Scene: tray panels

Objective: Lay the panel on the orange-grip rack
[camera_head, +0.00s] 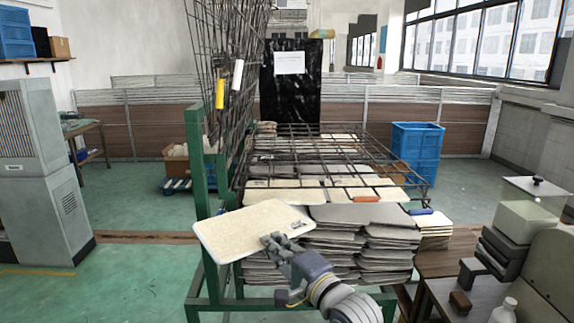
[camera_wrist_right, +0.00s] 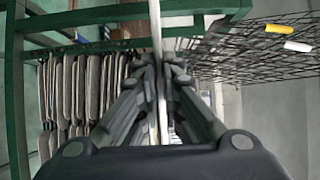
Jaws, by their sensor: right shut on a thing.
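The cream panel (camera_head: 248,229) is a flat board with rounded corners, slightly tilted in front of the stand. My right gripper (camera_head: 277,243) is shut on its right-hand edge. In the right wrist view the panel (camera_wrist_right: 157,30) shows edge-on as a thin pale strip between the fingers (camera_wrist_right: 160,80). The orange grip (camera_head: 366,199) is on the front edge of a lowered wire rack (camera_head: 335,180), behind and to the right of the held panel. Cream panels (camera_head: 283,184) show at this wire level, on both left and right. My left gripper is not in view.
Other wire racks stand raised on the green frame (camera_head: 196,175), with yellow (camera_head: 220,94) and white (camera_head: 238,75) grips. A blue grip (camera_head: 420,212) is right of the orange one. Grey panel stacks (camera_head: 385,250) lie below. A bench with equipment (camera_head: 500,250) stands at right.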

